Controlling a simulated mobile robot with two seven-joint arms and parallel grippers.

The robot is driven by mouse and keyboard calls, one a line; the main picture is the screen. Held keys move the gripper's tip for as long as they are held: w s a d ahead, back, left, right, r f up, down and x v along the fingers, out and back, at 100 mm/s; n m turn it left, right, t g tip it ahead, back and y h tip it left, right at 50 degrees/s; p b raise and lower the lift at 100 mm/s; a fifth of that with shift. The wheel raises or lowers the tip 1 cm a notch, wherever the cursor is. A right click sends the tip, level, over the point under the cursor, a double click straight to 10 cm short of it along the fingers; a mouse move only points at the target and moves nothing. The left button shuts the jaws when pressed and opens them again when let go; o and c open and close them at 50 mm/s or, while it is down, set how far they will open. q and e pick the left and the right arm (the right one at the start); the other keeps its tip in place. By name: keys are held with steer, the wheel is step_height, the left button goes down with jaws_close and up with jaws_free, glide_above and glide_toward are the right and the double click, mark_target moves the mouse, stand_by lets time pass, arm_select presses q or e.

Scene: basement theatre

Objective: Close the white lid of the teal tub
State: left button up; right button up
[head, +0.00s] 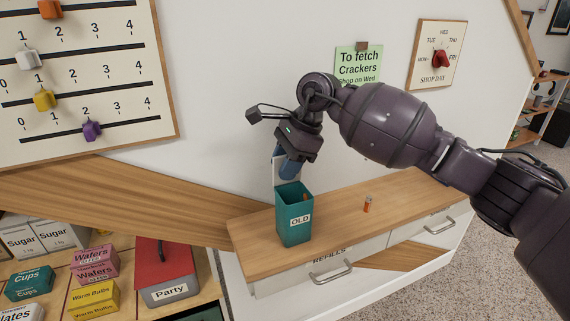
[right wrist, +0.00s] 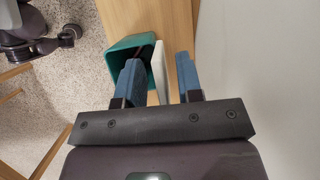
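The teal tub (head: 296,226), labelled OLD, stands on the wooden top of a low cabinet. Its white lid (head: 281,168) stands raised at the tub's back edge, and the tub's mouth is open with something orange inside. My right gripper (head: 288,166) is just above the tub, pointing down, and partly hides the lid. In the right wrist view its two blue fingers are apart (right wrist: 158,62). The lid (right wrist: 160,72) shows edge-on between them, with a gap to each finger; the tub (right wrist: 118,50) is beyond the left finger. My left gripper is in neither view.
A small orange item (head: 367,205) lies on the cabinet top (head: 340,212) right of the tub. A white wall is close behind, with a green note (head: 358,66) and a shop-day dial (head: 437,57). Boxes and a red-lidded Party box (head: 165,268) sit lower left.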

steer(key=c, duration=0.6)
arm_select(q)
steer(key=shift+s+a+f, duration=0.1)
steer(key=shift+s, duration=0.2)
arm_select(e)
jaws_close()
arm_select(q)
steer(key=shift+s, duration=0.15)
